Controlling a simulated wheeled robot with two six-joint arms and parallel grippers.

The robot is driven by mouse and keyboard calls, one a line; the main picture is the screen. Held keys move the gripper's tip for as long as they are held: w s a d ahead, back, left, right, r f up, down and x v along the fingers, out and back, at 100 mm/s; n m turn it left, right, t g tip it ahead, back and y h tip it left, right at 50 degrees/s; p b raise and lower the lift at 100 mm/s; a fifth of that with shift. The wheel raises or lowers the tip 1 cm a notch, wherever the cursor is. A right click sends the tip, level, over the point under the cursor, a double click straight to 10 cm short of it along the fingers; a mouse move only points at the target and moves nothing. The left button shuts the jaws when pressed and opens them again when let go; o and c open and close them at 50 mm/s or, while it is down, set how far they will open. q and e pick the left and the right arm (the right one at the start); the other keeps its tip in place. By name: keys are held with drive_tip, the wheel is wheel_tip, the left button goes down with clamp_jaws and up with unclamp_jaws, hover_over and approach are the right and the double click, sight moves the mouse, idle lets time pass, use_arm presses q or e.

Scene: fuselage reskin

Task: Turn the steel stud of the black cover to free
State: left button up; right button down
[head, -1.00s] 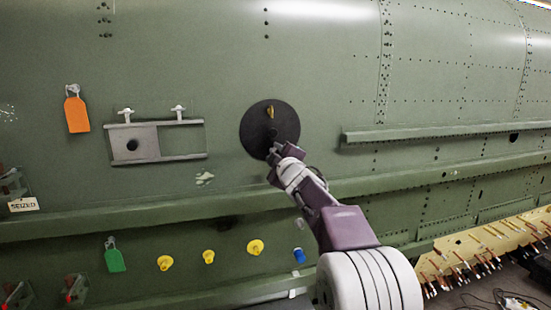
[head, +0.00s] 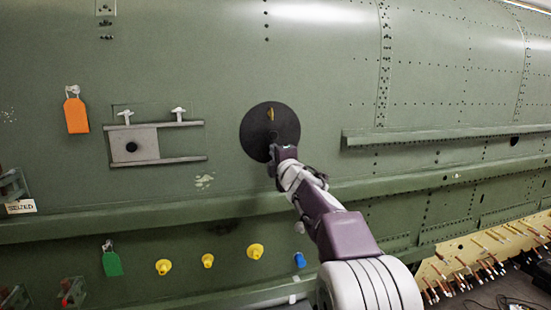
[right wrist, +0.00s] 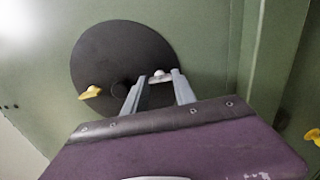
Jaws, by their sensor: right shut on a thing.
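The round black cover (head: 256,131) lies flat on the green fuselage skin, and it also shows in the right wrist view (right wrist: 110,50). My right gripper (head: 275,150) is at the cover's lower edge. In the right wrist view its two grey fingers (right wrist: 158,86) stand either side of the small steel stud (right wrist: 158,74) and are shut on it. In the head view the gripper hides the stud. A brass-yellow piece (head: 270,114) sits on the upper part of the cover, and it shows at left in the right wrist view (right wrist: 90,92). My left gripper is not in view.
A grey sliding plate (head: 148,140) in rails is left of the cover, beside an orange tag (head: 76,114). Yellow knobs (head: 255,251), a blue knob (head: 299,260) and a green tag (head: 112,263) sit below. A long ledge (head: 100,222) runs under the cover.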

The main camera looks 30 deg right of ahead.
idle(0.4)
drive_tip(key=c, duration=1)
unclamp_jaws()
drive_tip(key=b+v, duration=0.1)
drive_tip(key=v, duration=0.8)
drive_tip(key=shift+w+f, duration=0.1)
